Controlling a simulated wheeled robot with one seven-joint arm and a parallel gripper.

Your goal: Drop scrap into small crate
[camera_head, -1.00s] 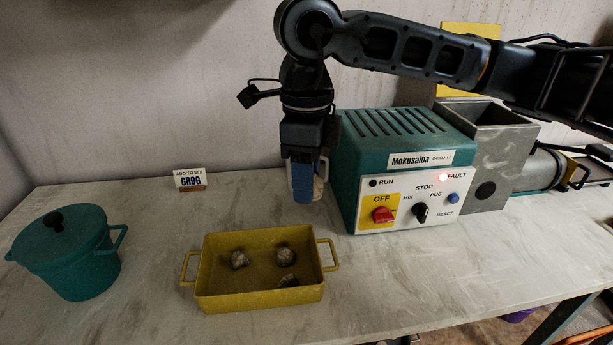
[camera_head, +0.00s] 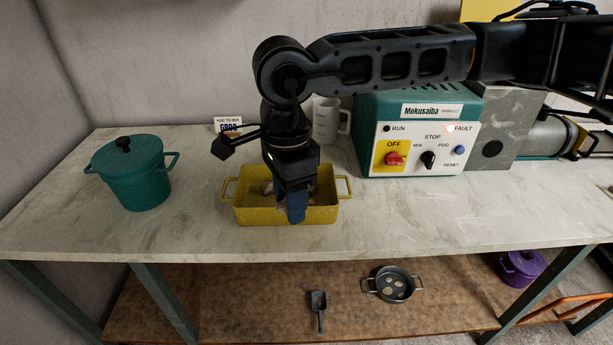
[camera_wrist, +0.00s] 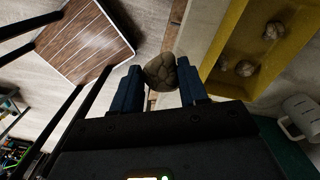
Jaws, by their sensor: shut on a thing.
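My gripper (camera_head: 296,208) hangs pointing down in front of the yellow two-handled dish (camera_head: 245,213), and its blue fingers cover part of the dish's front wall in the head view. In the wrist view, my gripper (camera_wrist: 160,88) is shut on a grey-brown lump of scrap (camera_wrist: 160,70). The yellow dish also shows in the wrist view (camera_wrist: 222,25), to the right of the fingers, with three similar lumps (camera_wrist: 245,68) inside. A brown planked square with a pale rim (camera_wrist: 85,42) lies low at upper left in the wrist view; I cannot tell whether it is a crate.
A teal lidded pot (camera_head: 135,180) stands left on the pale table (camera_head: 190,215). A white mug (camera_head: 326,122) and the teal mixing machine (camera_head: 420,135) stand behind and to the right. A scoop (camera_head: 318,305), a strainer (camera_head: 392,284) and a purple pot (camera_head: 522,267) sit on the lower shelf.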

